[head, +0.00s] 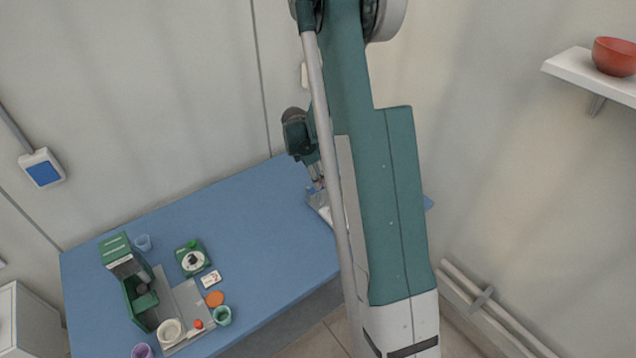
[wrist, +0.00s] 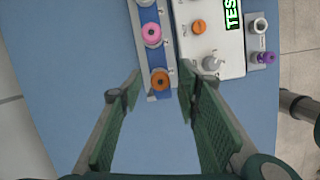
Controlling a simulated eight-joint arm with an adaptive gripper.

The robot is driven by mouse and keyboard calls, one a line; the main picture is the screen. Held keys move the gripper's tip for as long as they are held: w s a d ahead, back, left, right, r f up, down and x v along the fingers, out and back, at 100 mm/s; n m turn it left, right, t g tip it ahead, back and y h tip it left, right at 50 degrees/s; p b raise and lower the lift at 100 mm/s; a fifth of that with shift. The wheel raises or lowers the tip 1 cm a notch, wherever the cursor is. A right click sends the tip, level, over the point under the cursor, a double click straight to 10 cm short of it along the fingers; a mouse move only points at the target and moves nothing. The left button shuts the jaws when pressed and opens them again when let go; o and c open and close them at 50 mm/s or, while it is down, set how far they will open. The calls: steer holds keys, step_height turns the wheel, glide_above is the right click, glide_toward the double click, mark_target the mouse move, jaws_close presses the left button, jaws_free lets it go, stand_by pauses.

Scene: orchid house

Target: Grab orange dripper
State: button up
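An orange round piece (wrist: 159,79) with a dark centre sits at the near end of a narrow blue-and-grey rack (wrist: 167,45) in the wrist view; it is likely the orange dripper. A pink round piece (wrist: 152,33) sits farther along the same rack. My gripper (wrist: 160,72) is open, its green fingers on both sides of the orange piece in the picture. I see no contact, and cannot tell the height between them. In the head view my gripper (head: 318,184) is over the right part of the blue table, partly behind my arm, which hides most of the rack.
A white device (wrist: 212,50) marked TEST, with an orange knob (wrist: 198,27), stands right of the rack. A purple piece (wrist: 268,58) is beyond it. A green machine (head: 138,285), a green scale (head: 192,259) and several cups fill the table's left part. The table's middle (head: 260,240) is clear.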

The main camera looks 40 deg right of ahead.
steer(key=shift+c, duration=0.6)
steer(key=c, duration=0.7)
steer(key=shift+o, duration=0.2)
steer(key=shift+r, duration=0.15)
step_height(320, 180, up, 10)
steer(key=shift+b, duration=0.3)
